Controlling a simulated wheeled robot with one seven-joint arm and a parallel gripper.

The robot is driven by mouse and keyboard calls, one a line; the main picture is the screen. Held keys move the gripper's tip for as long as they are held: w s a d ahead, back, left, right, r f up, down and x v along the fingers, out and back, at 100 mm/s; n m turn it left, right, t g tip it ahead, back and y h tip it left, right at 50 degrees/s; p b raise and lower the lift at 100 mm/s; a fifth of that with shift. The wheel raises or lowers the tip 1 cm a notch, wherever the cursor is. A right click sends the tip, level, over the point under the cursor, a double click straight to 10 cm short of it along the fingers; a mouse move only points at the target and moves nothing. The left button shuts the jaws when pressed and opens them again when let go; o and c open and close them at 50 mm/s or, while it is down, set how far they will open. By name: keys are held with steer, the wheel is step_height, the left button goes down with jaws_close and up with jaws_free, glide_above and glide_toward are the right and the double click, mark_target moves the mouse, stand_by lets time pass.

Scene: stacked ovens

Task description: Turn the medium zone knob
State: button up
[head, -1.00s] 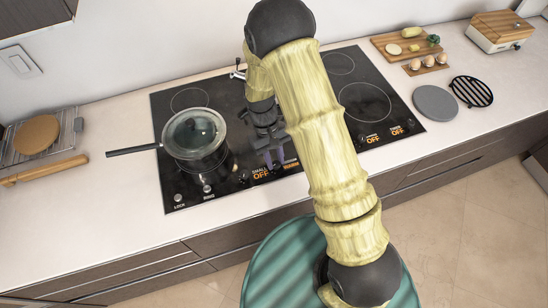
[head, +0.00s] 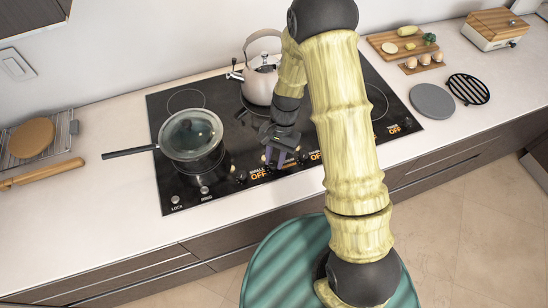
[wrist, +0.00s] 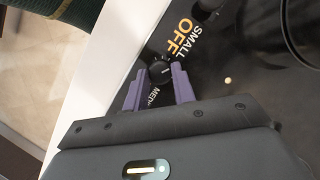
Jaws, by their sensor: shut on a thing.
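The medium zone knob (wrist: 161,70) is a small round black knob with a pale mark, on the front of the black cooktop. It sits between the two purple fingers of my gripper (wrist: 158,80) in the wrist view, and they are shut on it. Part of a "MED" label (wrist: 152,94) shows between the fingers; the rest is hidden. In the head view my gripper (head: 281,158) points down at the front control row and hides the knob.
A small zone knob (head: 241,178) with a "SMALL OFF" label is just left. A lidded pot (head: 192,136) stands at left on the cooktop (head: 158,110), its handle reaching left. A pinkish kettle (head: 260,86) stands behind my gripper. The counter in front is clear.

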steer(key=m, duration=0.3)
steer(key=m+t+y+b, duration=0.1)
steer(key=m, duration=0.2)
steer(key=shift+s+d+t+y, duration=0.1)
steer(key=shift+d+t+y, duration=0.05)
steer(key=shift+t+y, duration=0.15)
steer(key=o, duration=1)
steer(key=b+v, duration=0.1)
steer(key=v, duration=1.6)
steer(key=shift+r, duration=0.2)
steer(key=shift+s+d, duration=0.1)
